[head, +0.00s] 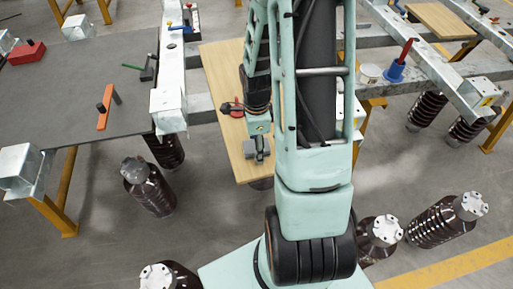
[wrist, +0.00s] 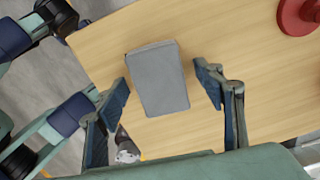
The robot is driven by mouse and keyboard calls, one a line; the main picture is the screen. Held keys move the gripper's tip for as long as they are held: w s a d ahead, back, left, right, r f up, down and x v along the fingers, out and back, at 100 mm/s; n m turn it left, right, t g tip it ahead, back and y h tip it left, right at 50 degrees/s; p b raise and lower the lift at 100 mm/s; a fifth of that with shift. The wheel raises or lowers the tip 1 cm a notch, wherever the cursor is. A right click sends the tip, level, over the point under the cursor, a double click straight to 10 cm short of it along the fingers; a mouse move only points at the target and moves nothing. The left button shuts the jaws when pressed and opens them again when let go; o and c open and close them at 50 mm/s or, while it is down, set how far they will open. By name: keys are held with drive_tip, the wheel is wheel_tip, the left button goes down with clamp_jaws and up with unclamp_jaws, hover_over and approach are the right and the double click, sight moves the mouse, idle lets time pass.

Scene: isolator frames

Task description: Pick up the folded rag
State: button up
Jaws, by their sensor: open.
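The folded rag (wrist: 157,78) looks like a plain grey, flat-topped rectangle. It lies on a light wooden board (wrist: 218,32). In the wrist view my gripper (wrist: 162,80) is open, with one dark blue finger on each side of the rag. Gaps of board show between the rag and both fingers, so I see no contact. The height of the fingertips over the board is hard to judge. In the head view my gripper (head: 259,150) is small and points down over the board's near part, with my arm covering much of the board.
A red round-based item (wrist: 297,14) stands on the board at the upper right. A grey table (head: 85,85) with tools is at left. Brown ribbed insulators (head: 148,187) stand on the floor.

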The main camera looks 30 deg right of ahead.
drive_tip(key=c, duration=1.1)
drive_tip(key=shift+c, duration=0.2)
drive_tip(key=shift+r, duration=0.15)
